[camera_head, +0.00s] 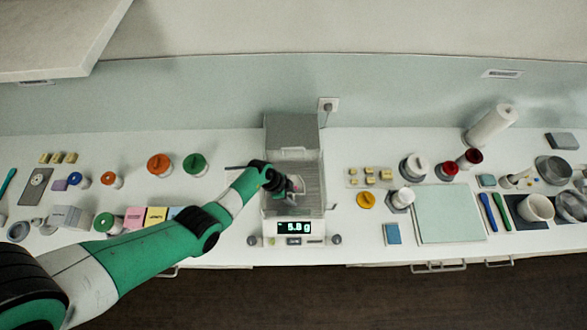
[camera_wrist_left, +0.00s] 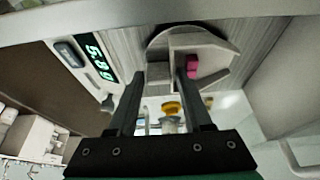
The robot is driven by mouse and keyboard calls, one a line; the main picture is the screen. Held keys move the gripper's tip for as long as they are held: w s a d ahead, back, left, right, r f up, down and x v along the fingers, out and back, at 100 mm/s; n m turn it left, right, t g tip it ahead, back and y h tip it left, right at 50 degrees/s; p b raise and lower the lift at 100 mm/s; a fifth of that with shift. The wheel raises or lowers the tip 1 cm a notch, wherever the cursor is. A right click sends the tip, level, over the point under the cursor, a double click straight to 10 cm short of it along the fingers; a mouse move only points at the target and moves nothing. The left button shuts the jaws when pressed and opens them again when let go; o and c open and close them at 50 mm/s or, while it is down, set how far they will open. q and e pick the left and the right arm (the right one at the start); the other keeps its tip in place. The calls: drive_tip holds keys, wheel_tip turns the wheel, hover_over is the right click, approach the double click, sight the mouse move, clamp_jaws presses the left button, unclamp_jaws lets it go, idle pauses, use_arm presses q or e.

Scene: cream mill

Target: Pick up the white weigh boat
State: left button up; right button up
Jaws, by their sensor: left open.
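The white weigh boat (camera_wrist_left: 212,52) sits on the dark round pan (camera_wrist_left: 158,40) inside the balance (camera_head: 318,198), with a small pink piece (camera_wrist_left: 193,66) at it. In the head view, the boat (camera_head: 298,185) is small and partly hidden by my gripper. My left gripper (camera_head: 287,186) reaches into the balance chamber from the left. In the left wrist view, its two dark fingers (camera_wrist_left: 160,72) are apart, with the tips close to the boat's near edge. I cannot tell whether they touch it. My right gripper is in neither view.
The chamber walls are close around the gripper. Orange (camera_head: 160,164) and green-lidded (camera_head: 195,164) jars stand left. A pale green mat (camera_head: 449,213) lies right, with jars and tools around it.

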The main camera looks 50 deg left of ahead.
use_arm(q)
drive_tip(key=shift+w+f, duration=0.1)
drive_tip(key=shift+f, duration=0.05)
drive_tip(key=shift+c, duration=0.3)
clamp_jaws()
